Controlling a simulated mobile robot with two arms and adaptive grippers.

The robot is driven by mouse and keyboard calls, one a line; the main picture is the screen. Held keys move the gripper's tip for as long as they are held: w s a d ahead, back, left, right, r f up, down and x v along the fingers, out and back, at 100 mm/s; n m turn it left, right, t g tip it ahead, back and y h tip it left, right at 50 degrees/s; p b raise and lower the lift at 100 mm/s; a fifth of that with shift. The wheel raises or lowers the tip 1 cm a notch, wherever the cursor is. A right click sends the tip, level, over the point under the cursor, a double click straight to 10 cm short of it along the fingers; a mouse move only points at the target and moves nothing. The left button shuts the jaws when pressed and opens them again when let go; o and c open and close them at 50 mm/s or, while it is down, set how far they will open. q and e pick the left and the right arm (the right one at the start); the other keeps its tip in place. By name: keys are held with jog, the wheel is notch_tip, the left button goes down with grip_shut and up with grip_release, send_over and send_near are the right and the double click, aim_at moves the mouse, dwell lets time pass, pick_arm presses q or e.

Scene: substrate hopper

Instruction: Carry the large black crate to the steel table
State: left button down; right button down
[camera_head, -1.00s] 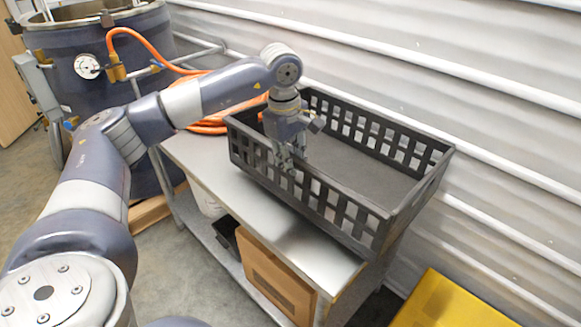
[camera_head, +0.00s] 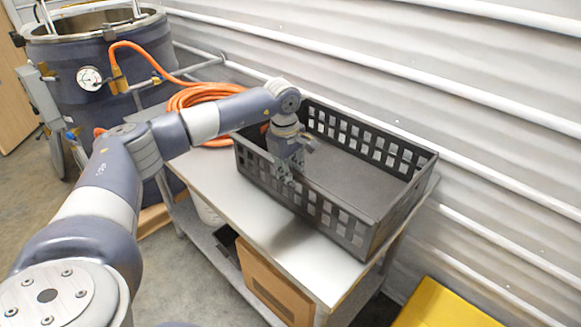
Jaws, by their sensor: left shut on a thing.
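The large black crate (camera_head: 345,222) has slotted walls and a flat dark floor, and it looks empty. It is over the top of the steel table (camera_head: 325,278), roughly level, along the wall side. I cannot tell whether its underside touches the tabletop. My left gripper (camera_head: 287,178) points down and is shut on the crate's near long wall, left of that wall's middle. The fingertips are partly lost against the dark slots. My right gripper is not in view.
A coiled orange hose (camera_head: 190,100) lies on the table's far end, beside the crate. A dark vat (camera_head: 75,95) with a gauge stands behind. A cardboard box (camera_head: 268,285) is on the lower shelf. A yellow object (camera_head: 445,308) is at lower right. The corrugated wall is close.

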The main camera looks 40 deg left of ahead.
pick_arm(q)
jog(key=c, duration=1.7)
grip_release()
jog(key=shift+f, duration=0.2)
jog(key=shift+o, duration=1.2)
jog(key=shift+r, duration=0.15)
jog(key=shift+r, duration=0.1)
jog(key=shift+r, duration=0.3)
jog(key=r+b, duration=0.1)
jog(key=r, duration=0.2)
jog(key=r+b, duration=0.1)
jog(key=r, duration=0.3)
jog(key=s+r+b, duration=0.1)
jog(key=r, duration=0.2)
jog(key=shift+s+r+b, duration=0.1)
jog(key=shift+r+b, duration=0.1)
jog(key=shift+b, duration=0.1)
jog(key=shift+s+r, duration=0.1)
jog(key=shift+r, duration=0.3)
